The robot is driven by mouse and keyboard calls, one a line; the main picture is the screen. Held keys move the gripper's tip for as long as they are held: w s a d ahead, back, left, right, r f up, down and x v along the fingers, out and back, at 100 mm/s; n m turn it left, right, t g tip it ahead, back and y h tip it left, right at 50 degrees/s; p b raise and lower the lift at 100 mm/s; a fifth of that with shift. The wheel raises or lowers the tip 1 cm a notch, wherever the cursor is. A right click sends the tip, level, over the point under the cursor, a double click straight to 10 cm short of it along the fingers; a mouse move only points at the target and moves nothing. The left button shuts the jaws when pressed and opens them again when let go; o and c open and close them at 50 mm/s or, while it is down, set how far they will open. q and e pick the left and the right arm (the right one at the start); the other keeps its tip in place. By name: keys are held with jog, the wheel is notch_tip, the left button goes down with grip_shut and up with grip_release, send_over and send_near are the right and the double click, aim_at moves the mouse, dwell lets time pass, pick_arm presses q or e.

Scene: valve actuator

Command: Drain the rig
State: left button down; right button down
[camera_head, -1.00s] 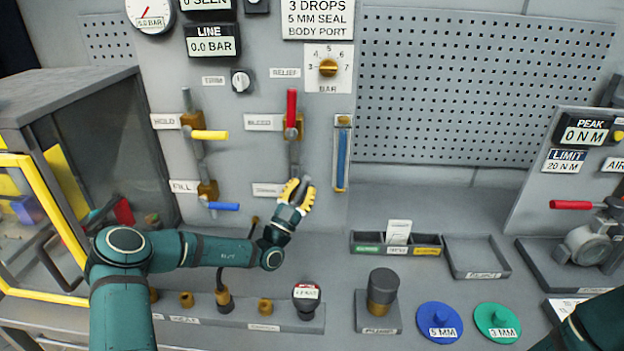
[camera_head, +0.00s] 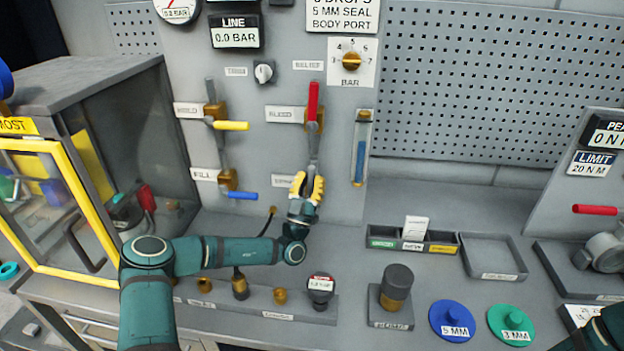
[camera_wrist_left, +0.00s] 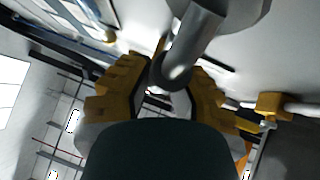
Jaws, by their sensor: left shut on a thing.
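My left gripper (camera_head: 308,186) is at the lower end of the panel's right-hand pipe, beside a small label (camera_head: 287,181) that it partly covers. Its yellow-padded fingers are shut on a grey rod, whose round end (camera_wrist_left: 175,72) shows between them in the left wrist view. The gripper hides any valve body or lever there. Above it, the red bleed lever (camera_head: 313,100) points up. The yellow hold lever (camera_head: 231,126) and the blue fill lever (camera_head: 243,196) point right. The line display (camera_head: 235,34) reads 0.0 bar. My right gripper is out of view.
A sight tube (camera_head: 361,148) stands right of the gripper. Below are a row of fittings (camera_head: 280,296) and a dark capped cylinder (camera_head: 396,290). A divided tray (camera_head: 411,240) and an empty tray (camera_head: 492,257) lie right. A yellow-framed cabinet door (camera_head: 62,146) stands left.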

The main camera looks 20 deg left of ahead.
pick_arm(q)
jog(key=shift+a+r, duration=0.1)
jog(key=shift+r, duration=0.05)
jog(key=c, duration=0.8)
grip_release()
jog(key=shift+c, duration=0.2)
